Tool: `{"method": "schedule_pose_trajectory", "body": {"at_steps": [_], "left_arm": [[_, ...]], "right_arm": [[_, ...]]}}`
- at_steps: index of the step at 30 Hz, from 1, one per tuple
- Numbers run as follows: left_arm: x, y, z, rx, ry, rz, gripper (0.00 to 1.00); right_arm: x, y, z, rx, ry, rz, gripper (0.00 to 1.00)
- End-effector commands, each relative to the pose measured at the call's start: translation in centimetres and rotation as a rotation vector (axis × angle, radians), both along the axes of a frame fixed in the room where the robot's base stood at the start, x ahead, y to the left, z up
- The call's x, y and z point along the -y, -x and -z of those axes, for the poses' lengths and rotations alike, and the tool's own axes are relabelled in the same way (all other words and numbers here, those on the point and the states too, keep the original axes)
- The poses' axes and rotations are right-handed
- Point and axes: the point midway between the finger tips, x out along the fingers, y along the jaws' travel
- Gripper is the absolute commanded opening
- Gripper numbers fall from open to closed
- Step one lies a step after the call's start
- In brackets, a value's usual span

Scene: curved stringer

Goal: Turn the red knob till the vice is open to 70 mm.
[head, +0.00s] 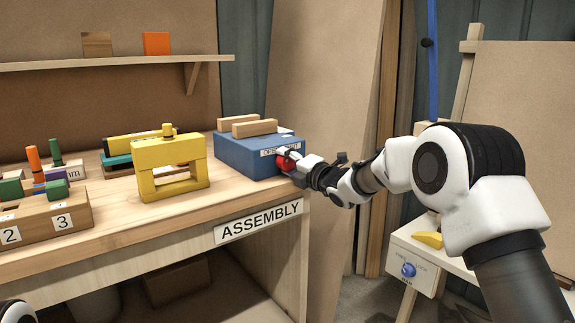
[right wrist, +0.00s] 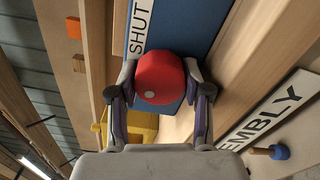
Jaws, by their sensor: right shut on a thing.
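The vice (head: 250,155) is a blue block with two wooden jaws on top, at the right end of the workbench. The jaws (head: 248,125) stand parallel with a gap between them. The red knob (head: 284,163) is on its front right side, partly hidden by my right gripper (head: 290,160). In the right wrist view the red knob (right wrist: 160,79) sits between the fingers of my right gripper (right wrist: 160,85), which is shut on it. A pale dot shows on the knob's face. A label with "SHUT" (right wrist: 138,28) is beside it. My left gripper is out of view.
A yellow clamp-like frame (head: 170,168) stands left of the vice. A numbered wooden block (head: 45,215) with coloured pegs is at the far left. A white box with a blue knob (head: 408,270) stands at the lower right. Bare bench top lies in front.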

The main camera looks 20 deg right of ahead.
Motion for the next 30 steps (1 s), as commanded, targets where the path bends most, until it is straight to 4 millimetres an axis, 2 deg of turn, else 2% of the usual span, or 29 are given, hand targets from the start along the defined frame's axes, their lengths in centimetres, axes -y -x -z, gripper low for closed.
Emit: {"method": "schedule_pose_trajectory", "body": {"at_steps": [6, 7, 9, 23, 26, 30], "left_arm": [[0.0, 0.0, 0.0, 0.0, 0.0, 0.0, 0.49], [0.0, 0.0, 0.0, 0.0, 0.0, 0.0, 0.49], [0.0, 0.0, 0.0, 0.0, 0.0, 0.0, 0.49], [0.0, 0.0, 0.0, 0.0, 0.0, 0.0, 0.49], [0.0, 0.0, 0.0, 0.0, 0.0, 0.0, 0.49], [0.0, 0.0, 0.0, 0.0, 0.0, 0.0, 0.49]], "right_arm": [[0.0, 0.0, 0.2, -0.003, 0.0, 0.0, 0.14], [0.0, 0.0, 0.2, -0.003, 0.0, 0.0, 0.52], [0.0, 0.0, 0.1, -0.003, 0.0, 0.0, 0.74], [0.2, 0.3, 0.3, -0.007, -0.002, 0.001, 0.74], [0.5, 1.3, 0.3, -0.007, -0.001, 0.001, 0.74], [1.4, 3.8, 0.1, -0.005, -0.002, 0.001, 0.74]]}}
